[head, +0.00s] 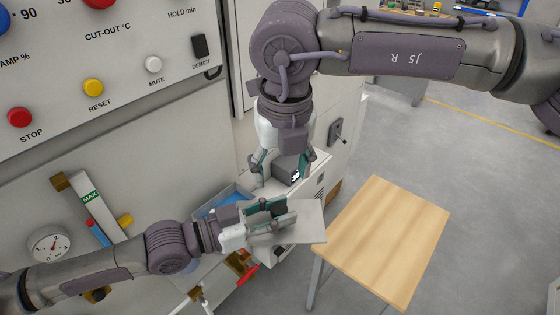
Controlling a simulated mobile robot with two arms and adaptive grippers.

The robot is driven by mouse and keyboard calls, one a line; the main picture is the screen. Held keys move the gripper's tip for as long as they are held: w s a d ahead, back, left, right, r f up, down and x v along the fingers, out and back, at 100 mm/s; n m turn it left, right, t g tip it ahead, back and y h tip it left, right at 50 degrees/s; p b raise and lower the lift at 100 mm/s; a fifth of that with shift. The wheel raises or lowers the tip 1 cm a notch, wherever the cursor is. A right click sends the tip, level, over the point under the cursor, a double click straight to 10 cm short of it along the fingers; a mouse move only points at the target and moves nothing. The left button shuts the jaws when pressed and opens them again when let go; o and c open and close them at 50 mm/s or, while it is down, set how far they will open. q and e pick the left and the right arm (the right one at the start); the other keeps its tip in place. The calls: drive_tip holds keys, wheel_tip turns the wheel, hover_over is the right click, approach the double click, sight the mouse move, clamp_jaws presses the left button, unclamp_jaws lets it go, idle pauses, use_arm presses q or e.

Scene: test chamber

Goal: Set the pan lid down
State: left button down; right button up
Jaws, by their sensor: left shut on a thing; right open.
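The pan lid (308,222) looks like a flat, light grey plate with a dark knob near its left side. My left gripper (275,215) comes in from the left and is shut on the lid at the knob. The lid sits close to the front of the machine, left of the wooden table. Its underside is hidden, and I cannot tell whether it touches anything below. My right gripper (284,168) points down just above and behind the lid. Its fingers are spread, with a dark boxy thing showing between them.
A blue-lined open tray (220,201) lies behind my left gripper. A small wooden table (388,240) at the right has a bare top. The machine's panel (110,60) with buttons fills the upper left. A gauge (49,243) is at the lower left. Open floor lies beyond the table.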

sight(279, 208)
drive_tip(key=f, duration=0.7)
drive_tip(key=w+f, duration=0.1)
drive_tip(key=f, duration=0.2)
drive_tip(key=shift+w+a+f, duration=0.1)
drive_tip(key=shift+a+f, duration=0.1)
drive_tip(key=shift+a, duration=0.05)
drive_tip(key=shift+c, duration=0.2)
clamp_jaws()
use_arm(q)
drive_tip(key=c, duration=0.7)
unclamp_jaws()
